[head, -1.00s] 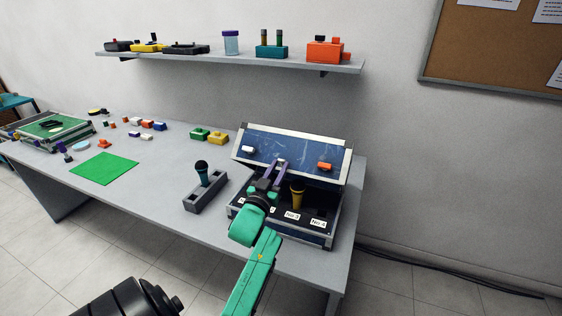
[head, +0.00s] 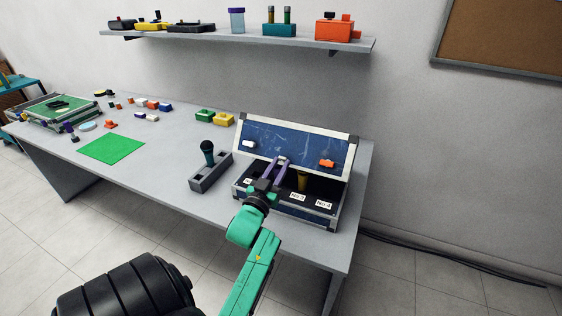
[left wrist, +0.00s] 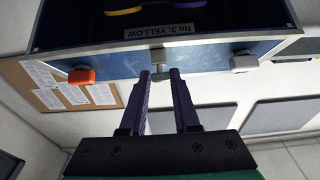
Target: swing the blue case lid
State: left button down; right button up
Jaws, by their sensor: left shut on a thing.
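The blue case (head: 325,212) stands at the right end of the table, with its blue lid (head: 290,142) partly open, sloping over the box. The lid has a pale metal rim, a white block (head: 248,144) and an orange block (head: 326,163); the orange block (left wrist: 82,76) also shows in the left wrist view. My left gripper (head: 282,161) is at the middle of the lid's near edge. Its purple fingers (left wrist: 160,74) are shut on a small grey tab there. A yellow microphone (head: 302,180) shows partly under the lid. My right gripper is out of view.
A teal microphone (head: 208,150) stands in a grey holder (head: 210,174) just left of the case. A green mat (head: 111,149) and several small blocks lie further left. A shelf (head: 250,41) with several items hangs above. The table between mat and holder is clear.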

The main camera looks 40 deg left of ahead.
pick_arm(q)
jog(key=shift+s+d+f+b, duration=0.2)
jog(key=shift+s+f, duration=0.2)
jog(key=shift+f, duration=0.2)
jog(key=shift+s+d+f+b, duration=0.1)
jog(key=shift+s+f+b, duration=0.1)
jog(key=shift+s+f, duration=0.35)
jog(key=shift+s+d+f+b, duration=0.1)
jog(key=shift+s+f+b, duration=0.15)
jog(key=shift+f, duration=0.45)
notch_tip(320, 180, down, 7)
jog(key=s+b, duration=0.2)
jog(key=b, duration=0.2)
jog(key=shift+s+d, duration=0.3)
jog(key=shift+d, duration=0.15)
jog(key=shift+f, duration=0.1)
jog(key=shift+s+d+f+b, duration=0.15)
jog(key=shift+f+b, duration=0.35)
jog(key=shift+f, duration=0.3)
jog(key=shift+s+a+f+b, duration=0.1)
jog(key=shift+f+b, duration=0.35)
jog(key=shift+f, duration=0.35)
jog(key=c, duration=0.6)
grip_release()
jog(key=shift+r, duration=0.15)
jog(key=shift+o, duration=0.2)
